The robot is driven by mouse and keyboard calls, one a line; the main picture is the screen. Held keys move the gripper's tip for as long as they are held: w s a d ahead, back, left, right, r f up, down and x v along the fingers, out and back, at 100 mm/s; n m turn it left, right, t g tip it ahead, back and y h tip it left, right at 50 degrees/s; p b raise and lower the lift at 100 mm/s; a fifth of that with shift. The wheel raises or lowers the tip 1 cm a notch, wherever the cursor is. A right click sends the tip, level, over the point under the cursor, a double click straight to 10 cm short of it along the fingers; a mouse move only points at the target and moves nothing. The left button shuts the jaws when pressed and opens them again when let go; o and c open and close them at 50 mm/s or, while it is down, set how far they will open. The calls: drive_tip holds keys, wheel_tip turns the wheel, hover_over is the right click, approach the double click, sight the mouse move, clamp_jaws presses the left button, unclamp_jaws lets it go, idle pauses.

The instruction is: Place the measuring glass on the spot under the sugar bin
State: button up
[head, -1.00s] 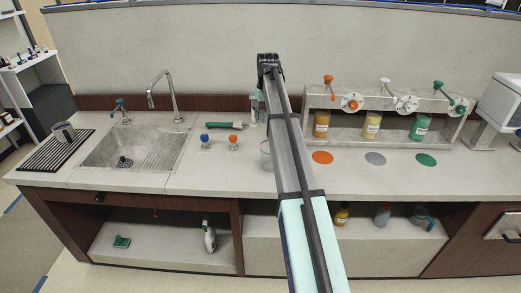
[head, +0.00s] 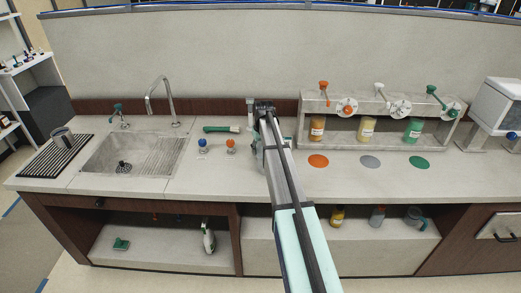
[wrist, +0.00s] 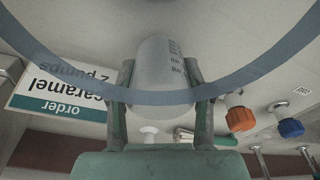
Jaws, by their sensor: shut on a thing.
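The measuring glass (wrist: 163,55) is a pale, see-through cylinder with printed marks on its side. In the wrist view it sits between the two fingers of my gripper (wrist: 160,90), which are shut on it. In the head view my gripper (head: 258,154) is low over the counter, left of the orange spot, and my arm hides the glass. Orange (head: 318,161), grey (head: 370,161) and green (head: 419,162) spots lie on the counter before the dispenser rack (head: 378,104). The bin labels are too small to read, so I cannot tell which is sugar.
An order card reading "caramel 2 pumps" (wrist: 60,93) shows in the wrist view. Blue (head: 202,147) and orange (head: 231,146) knobs and a green-handled tool (head: 221,129) are left of my gripper. The counter around the coloured spots is clear.

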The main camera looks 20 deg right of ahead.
drive_tip(key=shift+f, duration=0.45)
drive_tip(key=shift+f, duration=0.1)
drive_tip(key=o, duration=1)
drive_tip(key=shift+o, duration=0.2)
drive_tip(key=r+b, duration=0.1)
drive_tip(key=r, duration=0.2)
drive_tip(key=s+r+b, duration=0.1)
drive_tip(key=r, duration=0.7)
drive_tip(key=shift+s+b, duration=0.3)
drive_tip(key=shift+b, duration=0.1)
drive_tip(key=shift+s+r, duration=0.1)
drive_tip(key=shift+r, duration=0.25)
drive_tip(key=c, duration=0.3)
drive_tip(key=shift+r, duration=0.2)
